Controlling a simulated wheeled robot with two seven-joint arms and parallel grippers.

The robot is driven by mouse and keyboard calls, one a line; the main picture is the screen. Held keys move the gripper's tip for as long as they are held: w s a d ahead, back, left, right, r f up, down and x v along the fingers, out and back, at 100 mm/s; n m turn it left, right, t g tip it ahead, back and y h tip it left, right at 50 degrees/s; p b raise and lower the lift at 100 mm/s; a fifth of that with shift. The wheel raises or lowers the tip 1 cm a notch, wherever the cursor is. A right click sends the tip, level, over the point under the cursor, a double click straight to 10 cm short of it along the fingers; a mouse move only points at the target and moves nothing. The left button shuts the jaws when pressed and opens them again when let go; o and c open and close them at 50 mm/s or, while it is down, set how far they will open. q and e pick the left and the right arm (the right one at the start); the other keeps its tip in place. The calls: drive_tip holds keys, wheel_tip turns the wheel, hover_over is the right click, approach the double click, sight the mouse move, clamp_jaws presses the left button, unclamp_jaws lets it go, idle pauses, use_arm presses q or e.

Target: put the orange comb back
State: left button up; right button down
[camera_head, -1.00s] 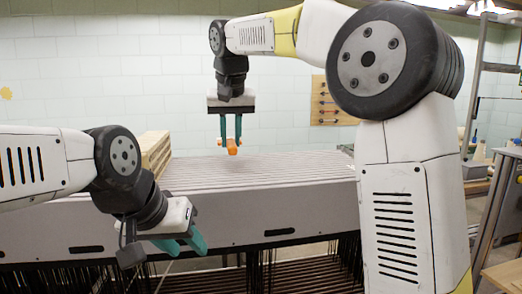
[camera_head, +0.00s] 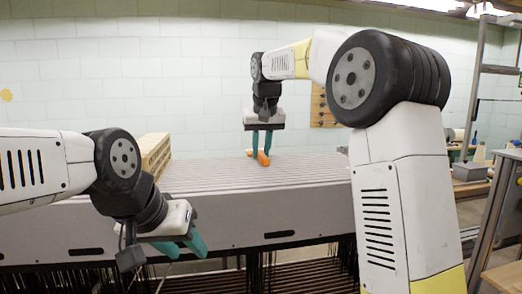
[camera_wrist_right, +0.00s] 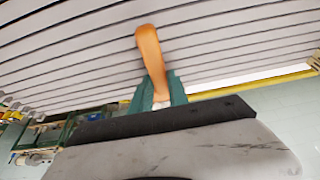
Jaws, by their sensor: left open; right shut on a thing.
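The orange comb (camera_head: 263,160) is held in my right gripper (camera_head: 261,151), over the far part of the grey ridged top of the loom (camera_head: 215,182). In the right wrist view the comb (camera_wrist_right: 150,52) sticks out beyond the teal fingers of the right gripper (camera_wrist_right: 158,86), with the ridged surface behind it. I cannot tell whether the comb touches that surface. My left gripper (camera_head: 184,246) is open and empty, low at the near front face of the loom.
A stack of light wood (camera_head: 154,152) stands at the back left of the loom. A wooden tool board (camera_head: 324,108) hangs on the pale brick wall. Dark threads (camera_head: 262,265) hang below the loom's front. A metal frame (camera_head: 490,100) stands on the right.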

drive_tip(key=shift+f, duration=0.1)
drive_tip(key=c, duration=1.3)
unclamp_jaws()
drive_tip(key=v, duration=1.2)
drive_tip(key=shift+w, duration=0.1)
